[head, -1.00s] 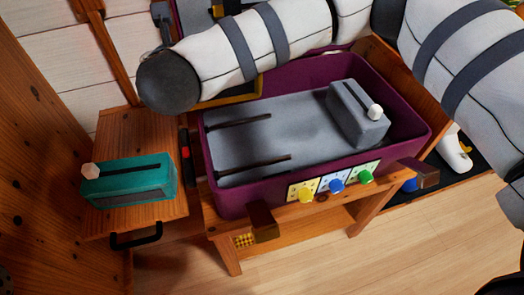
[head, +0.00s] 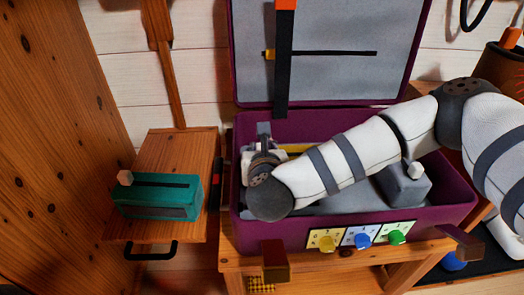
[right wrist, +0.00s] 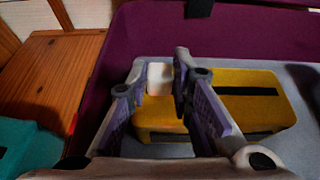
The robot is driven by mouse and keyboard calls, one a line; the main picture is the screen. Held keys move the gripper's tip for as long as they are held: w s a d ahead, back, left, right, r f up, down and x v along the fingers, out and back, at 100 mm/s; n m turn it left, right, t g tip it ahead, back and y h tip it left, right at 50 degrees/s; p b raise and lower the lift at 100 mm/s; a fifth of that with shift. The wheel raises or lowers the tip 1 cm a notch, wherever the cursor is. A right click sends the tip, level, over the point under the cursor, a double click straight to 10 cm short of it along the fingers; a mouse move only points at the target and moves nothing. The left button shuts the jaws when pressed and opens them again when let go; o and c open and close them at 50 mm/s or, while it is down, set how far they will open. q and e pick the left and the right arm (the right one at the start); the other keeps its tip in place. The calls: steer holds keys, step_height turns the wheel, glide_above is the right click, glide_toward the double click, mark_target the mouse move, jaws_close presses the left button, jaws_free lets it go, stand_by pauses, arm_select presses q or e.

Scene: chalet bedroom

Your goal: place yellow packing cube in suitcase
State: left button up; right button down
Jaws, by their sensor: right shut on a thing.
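The open purple suitcase (head: 455,200) stands on a wooden bench, its lid raised at the back. My right gripper (head: 264,135) reaches down inside its left back part. In the right wrist view, the gripper (right wrist: 157,85) is shut on the white knob (right wrist: 159,78) at the left end of the yellow packing cube (right wrist: 225,85). The cube lies lengthwise by the purple back wall, over the grey lining; I cannot tell whether it touches the floor. In the head view only a thin yellow strip (head: 296,148) of it shows behind my arm. My left gripper is not in view.
A grey packing cube (head: 402,187) lies in the suitcase's right part. A teal packing cube (head: 157,197) sits on the wooden side table (head: 175,150) at left. A black strap (head: 283,70) hangs before the lid. Yellow, blue and green knobs line the front.

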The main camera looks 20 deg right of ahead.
steer(key=shift+r, duration=0.15)
steer(key=c, duration=1.4)
jaws_free()
steer(key=shift+r, duration=0.1)
steer(key=p+v, duration=0.2)
steer(key=v, duration=1)
